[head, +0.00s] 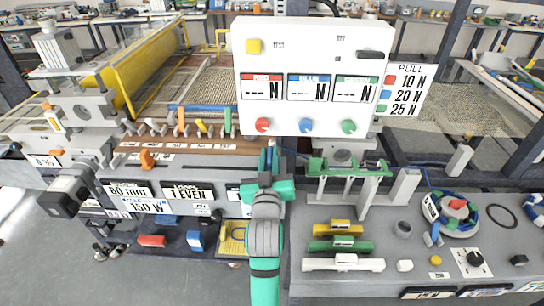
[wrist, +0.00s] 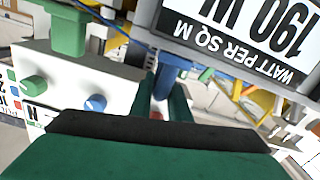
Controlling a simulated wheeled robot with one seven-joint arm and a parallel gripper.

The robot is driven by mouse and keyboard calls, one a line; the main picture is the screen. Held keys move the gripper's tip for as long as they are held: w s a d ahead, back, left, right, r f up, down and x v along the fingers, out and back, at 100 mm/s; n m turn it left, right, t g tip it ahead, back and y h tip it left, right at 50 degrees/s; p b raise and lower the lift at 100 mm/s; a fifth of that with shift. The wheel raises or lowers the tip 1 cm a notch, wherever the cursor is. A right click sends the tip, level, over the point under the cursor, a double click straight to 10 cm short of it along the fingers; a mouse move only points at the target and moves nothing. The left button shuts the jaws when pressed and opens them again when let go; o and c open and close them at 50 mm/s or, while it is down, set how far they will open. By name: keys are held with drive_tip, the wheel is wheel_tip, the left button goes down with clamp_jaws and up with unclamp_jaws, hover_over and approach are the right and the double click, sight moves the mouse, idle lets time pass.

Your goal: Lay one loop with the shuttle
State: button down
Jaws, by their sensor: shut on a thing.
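My gripper (head: 268,172) is at the middle of the bench, below the white panel with red, blue and green knobs. In the wrist view its dark green fingers (wrist: 165,98) are shut on a blue piece (wrist: 172,72), which looks like the shuttle. A blue cable (wrist: 108,22) runs towards this piece. In the head view a little of the blue piece (head: 272,148) shows above the gripper; the rest is hidden. The cable passes near a green-topped guide stand (head: 348,168) on the right. A spool with blue winding (head: 458,212) lies at the right.
The white panel (head: 312,80) hangs close above my gripper. A row of coloured pegs (head: 190,130) stands to its left. Yellow, green and white bars (head: 340,246) lie on the grey bench to its right. Mesh (head: 208,95) stretches behind. A label reads 190 W (wrist: 255,35).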

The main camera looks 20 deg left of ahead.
drive_tip(key=shift+w+d, duration=0.1)
drive_tip(key=shift+d, duration=0.35)
drive_tip(key=c, duration=1.7)
unclamp_jaws()
drive_tip(key=shift+a, duration=0.1)
drive_tip(key=shift+s, duration=0.35)
drive_tip(key=v, duration=1)
drive_tip(key=shift+s, duration=0.1)
